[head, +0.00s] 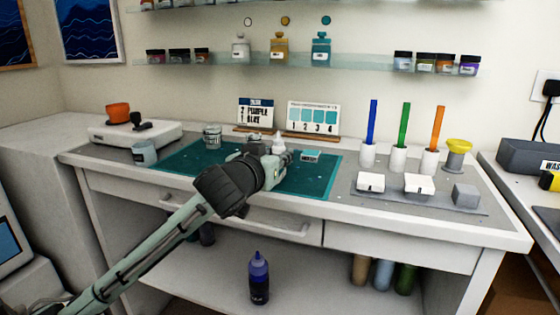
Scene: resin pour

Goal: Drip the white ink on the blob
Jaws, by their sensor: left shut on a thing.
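My left gripper (272,158) reaches over the green mat (190,162) on the bench. It is shut on a small bottle with a white pointed tip (278,141), which looks like the white ink. The tip points up, and the gripper hides most of the bottle's body. A small teal piece with a pale edge (311,155) lies on the mat just right of the gripper, apart from it. It may hold the blob, but it is too small to tell. My right gripper is not in view.
A clear jar (212,136) and a grey-blue cup (144,153) stand left on the bench. A scale-like device (135,132) is behind. Two cards (313,117) stand at the back. Blue, green and orange sticks (404,125) stand in white holders at right, behind white blocks (419,184).

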